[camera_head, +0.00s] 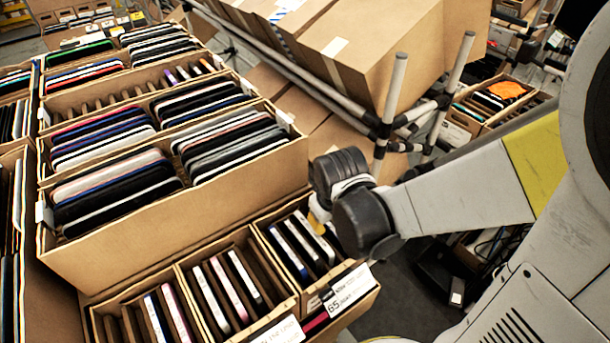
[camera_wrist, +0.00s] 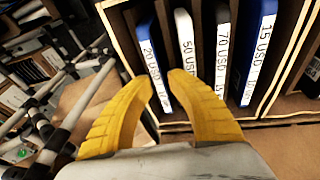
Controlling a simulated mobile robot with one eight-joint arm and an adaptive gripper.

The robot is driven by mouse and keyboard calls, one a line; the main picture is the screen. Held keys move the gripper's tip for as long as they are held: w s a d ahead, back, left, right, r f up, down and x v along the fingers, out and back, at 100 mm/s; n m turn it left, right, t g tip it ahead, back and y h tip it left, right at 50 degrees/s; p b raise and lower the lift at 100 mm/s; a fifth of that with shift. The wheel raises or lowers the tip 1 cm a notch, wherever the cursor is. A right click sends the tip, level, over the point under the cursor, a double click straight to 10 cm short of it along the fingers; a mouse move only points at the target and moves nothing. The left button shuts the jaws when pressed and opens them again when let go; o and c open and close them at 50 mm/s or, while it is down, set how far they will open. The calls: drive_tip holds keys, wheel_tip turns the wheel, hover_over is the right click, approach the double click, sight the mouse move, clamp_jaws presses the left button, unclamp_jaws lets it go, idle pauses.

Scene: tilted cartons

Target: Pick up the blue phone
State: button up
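In the wrist view, a blue phone (camera_wrist: 148,42) with a white "20 USD" label stands upright on edge in a carton slot. A second blue phone (camera_wrist: 263,22), labelled "15 USD", stands further right. My gripper (camera_wrist: 161,80) is open, with its yellow fingertips apart. The near end of the 20 USD phone shows between the tips; I cannot tell whether they touch it. In the head view, my gripper (camera_head: 318,212) is at the right side of the small front carton, its fingers mostly hidden. A dark blue phone (camera_head: 288,254) stands at the left of that compartment.
A white phone (camera_wrist: 187,50) labelled "50 USD" and a "70 USD" phone (camera_wrist: 222,55) stand close to the right of the 20 USD phone. Cardboard dividers and the carton's front wall (camera_head: 345,302) are close. A large tilted carton (camera_head: 200,178) and a pipe frame (camera_head: 388,110) stand nearby.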

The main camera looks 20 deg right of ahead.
clamp_jaws()
drive_tip(key=shift+r, duration=0.1)
